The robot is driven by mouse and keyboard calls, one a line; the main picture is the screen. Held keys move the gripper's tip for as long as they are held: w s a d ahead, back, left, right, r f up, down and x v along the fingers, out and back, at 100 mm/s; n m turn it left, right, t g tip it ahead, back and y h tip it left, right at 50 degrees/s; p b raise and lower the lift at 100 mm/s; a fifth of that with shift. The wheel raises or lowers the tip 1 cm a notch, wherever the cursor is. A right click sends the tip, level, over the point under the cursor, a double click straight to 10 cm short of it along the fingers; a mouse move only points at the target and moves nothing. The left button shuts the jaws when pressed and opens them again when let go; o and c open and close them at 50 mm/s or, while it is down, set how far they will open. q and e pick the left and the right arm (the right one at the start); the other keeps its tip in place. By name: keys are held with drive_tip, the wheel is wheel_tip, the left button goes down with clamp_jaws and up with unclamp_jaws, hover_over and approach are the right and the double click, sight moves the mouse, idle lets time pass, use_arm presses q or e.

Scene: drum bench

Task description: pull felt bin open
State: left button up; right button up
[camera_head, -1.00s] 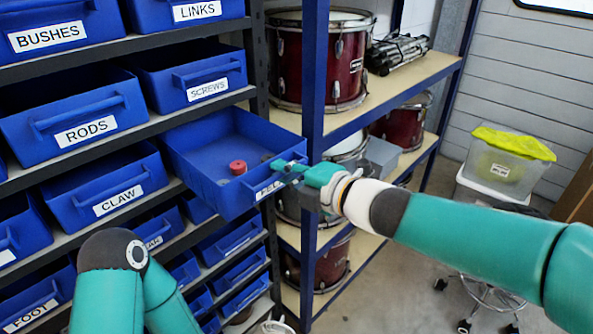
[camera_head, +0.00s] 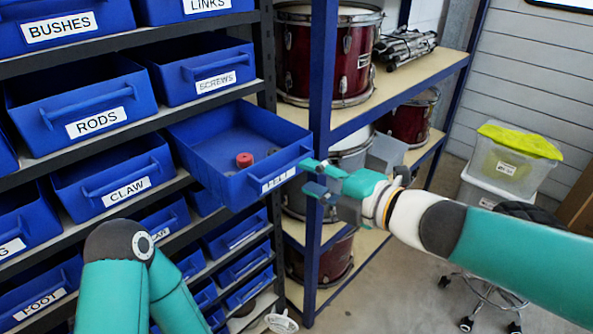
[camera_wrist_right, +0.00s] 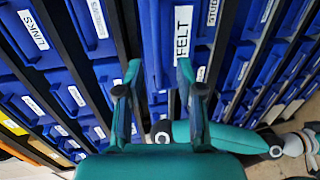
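The felt bin (camera_head: 215,185) is a blue open-topped bin that juts well out of the shelf in the head view. A red round piece (camera_head: 244,159) and some grey pieces lie in it. In the right wrist view its FELT label (camera_wrist_right: 182,35) shows ahead of the fingers. My right gripper (camera_head: 312,178) is open at the right end of the bin's front, its fingertips close to the handle. I cannot tell whether they touch it. Both fingers stand apart with nothing held in the wrist view (camera_wrist_right: 158,85). My left arm shows at lower left, but its gripper is not visible.
Bins labelled RODS (camera_head: 80,110), SCREWS (camera_head: 200,72) and CLAW (camera_head: 110,180) surround the felt bin on the dark rack. A blue post (camera_head: 322,90) stands right behind my right gripper. Red drums (camera_head: 328,50) sit on the wooden shelf beyond.

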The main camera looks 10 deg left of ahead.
drive_tip(key=v, duration=0.5)
drive_tip(key=shift+d, duration=0.1)
drive_tip(key=d+f+m+g+h, duration=0.2)
drive_tip(key=d+f+m, duration=0.3)
drive_tip(key=f, duration=1.2)
drive_tip(key=d+f+m+g+h, duration=0.1)
drive_tip(key=d+f+m+h, duration=0.15)
drive_tip(key=f+m, duration=0.95)
drive_tip(key=s+d+f+m+g+h, duration=0.2)
drive_tip(key=s+f+m, duration=0.5)
drive_tip(key=s+f, duration=0.2)
drive_tip(key=s+d+f+m+g+h, duration=0.2)
drive_tip(key=s+f+m, duration=0.5)
drive_tip(key=f, duration=0.5)
drive_tip(key=s+d+g, duration=0.1)
drive_tip(key=s, duration=0.1)
drive_tip(key=shift+s+f+g, duration=0.25)
drive_tip(key=shift+s+g, duration=0.05)
drive_tip(key=shift+s, duration=0.05)
